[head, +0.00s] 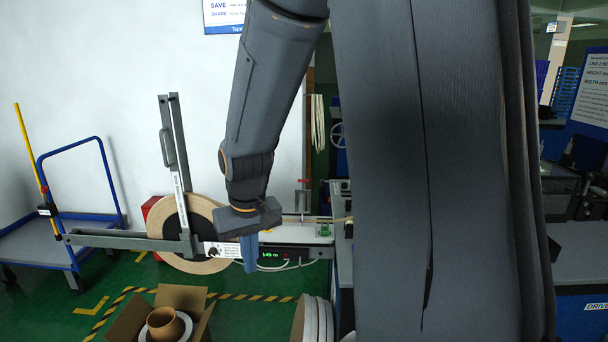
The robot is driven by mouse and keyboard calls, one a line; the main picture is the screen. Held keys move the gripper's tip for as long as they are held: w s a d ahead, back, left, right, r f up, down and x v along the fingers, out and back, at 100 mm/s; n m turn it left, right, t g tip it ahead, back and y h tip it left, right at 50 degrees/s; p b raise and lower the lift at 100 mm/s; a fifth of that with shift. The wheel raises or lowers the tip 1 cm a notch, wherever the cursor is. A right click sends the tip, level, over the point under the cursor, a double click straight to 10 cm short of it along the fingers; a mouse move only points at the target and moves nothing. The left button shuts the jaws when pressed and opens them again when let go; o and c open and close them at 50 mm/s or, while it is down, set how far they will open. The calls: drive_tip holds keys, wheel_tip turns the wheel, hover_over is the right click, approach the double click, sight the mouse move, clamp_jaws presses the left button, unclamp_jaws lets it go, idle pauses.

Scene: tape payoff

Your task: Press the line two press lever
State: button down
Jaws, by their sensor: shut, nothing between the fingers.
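My gripper (250,256) hangs fingers down in front of the tape payoff, its bluish fingers shut with nothing held. It is beside a green lit readout (271,254) and overlaps the right side of the tape reel (205,262) in the picture. An upright grey bar (184,160) with a handle rises over the reel. A long level bar (125,240) runs left from it. A small red-topped part (304,182) stands right of the gripper. I cannot tell which part is the line two press lever; no label on one is readable.
A blue-framed cart (68,257) with a yellow pole stands at left. An open carton (168,310) with a brown core lies on the green floor below. White-edged rolls (313,320) stand at bottom centre. My own grey body hides much of the right half.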

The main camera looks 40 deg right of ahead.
drive_tip(key=w+d+r+m+t+h+b, duration=0.15)
drive_tip(key=w+d+r, duration=0.25)
drive_tip(key=w+d, duration=0.5)
drive_tip(key=w+d+r+m+g+y, duration=0.1)
drive_tip(key=w+d+r+m, duration=0.15)
drive_tip(key=w+d, duration=0.55)
drive_tip(key=w+d+r, duration=0.2)
drive_tip(key=w+d, duration=0.1)
drive_tip(key=d, duration=0.2)
drive_tip(key=w+d+r+m+h, duration=0.1)
drive_tip(key=w+d+r, duration=0.2)
drive_tip(key=d, duration=0.2)
drive_tip(key=w+d+r+m+t+h, duration=0.1)
drive_tip(key=w+d+r, duration=0.1)
drive_tip(key=w+d, duration=0.2)
drive_tip(key=shift+d+r+b, duration=0.35)
drive_tip(key=shift+d+b, duration=0.05)
drive_tip(key=shift+d, duration=0.65)
drive_tip(key=shift+f, duration=0.1)
drive_tip(key=p+x, duration=0.3)
drive_tip(key=x, duration=0.7)
drive_tip(key=s+a+p, duration=0.2)
drive_tip(key=s, duration=0.1)
drive_tip(key=shift+s+a, duration=0.1)
drive_tip(key=shift+a, duration=0.25)
drive_tip(key=shift+s+b, duration=0.15)
drive_tip(key=shift+b, duration=0.35)
